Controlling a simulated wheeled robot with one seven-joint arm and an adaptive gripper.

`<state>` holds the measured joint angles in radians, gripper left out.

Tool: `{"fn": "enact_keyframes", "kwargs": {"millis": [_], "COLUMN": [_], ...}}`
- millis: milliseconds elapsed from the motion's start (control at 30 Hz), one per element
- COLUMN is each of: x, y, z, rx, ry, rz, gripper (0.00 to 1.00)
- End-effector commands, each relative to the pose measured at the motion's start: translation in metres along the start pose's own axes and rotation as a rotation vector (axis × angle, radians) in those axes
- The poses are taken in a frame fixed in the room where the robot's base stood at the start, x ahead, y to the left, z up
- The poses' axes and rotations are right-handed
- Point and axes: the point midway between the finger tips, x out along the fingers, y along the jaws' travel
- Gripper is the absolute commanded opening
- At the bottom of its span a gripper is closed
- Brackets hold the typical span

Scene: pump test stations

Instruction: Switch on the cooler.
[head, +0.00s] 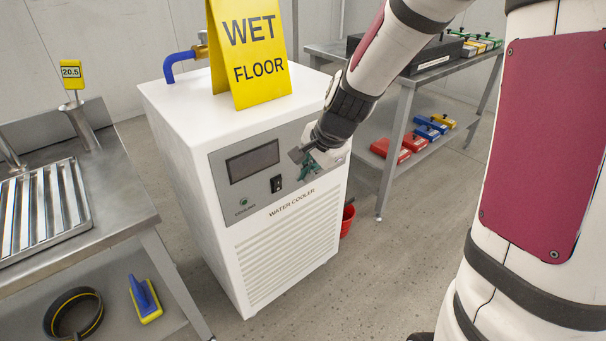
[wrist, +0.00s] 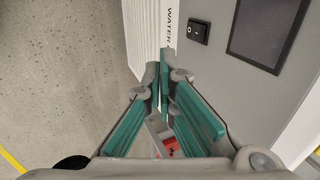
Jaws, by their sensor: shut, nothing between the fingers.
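The white water cooler (head: 290,240) stands on the floor, with a grey front panel. On the panel are a dark display (head: 252,161), a small black rocker switch (head: 276,184) and a small greenish indicator (head: 243,201); I cannot tell whether it is lit. The switch (wrist: 198,31) and display (wrist: 268,35) also show in the wrist view. My gripper (head: 306,172) is shut and empty in front of the panel, just right of the switch in the head view. In the wrist view its fingertips (wrist: 164,70) are together, apart from the switch in the picture.
A yellow wet floor sign (head: 248,50) stands on the cooler, beside a blue pipe elbow (head: 184,62). A steel bench (head: 150,215) is at left. A shelved table (head: 405,100) with coloured boxes is behind right. A red bucket (head: 347,220) is beside the cooler.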

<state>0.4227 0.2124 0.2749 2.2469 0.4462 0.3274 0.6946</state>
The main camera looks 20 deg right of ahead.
Motion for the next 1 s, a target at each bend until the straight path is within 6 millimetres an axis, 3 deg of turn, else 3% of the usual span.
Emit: {"fn": "enact_keyframes", "kwargs": {"millis": [400, 700, 1000], "x": [0.085, 0.092, 0.093], "y": [0.002, -0.033, -0.038], "z": [0.001, 0.001, 0.000], "rx": [-0.002, -0.002, -0.001], "ry": [-0.002, -0.001, 0.000], "rz": [0.002, -0.001, 0.000], "gripper": [0.00, 0.00, 0.00]}}
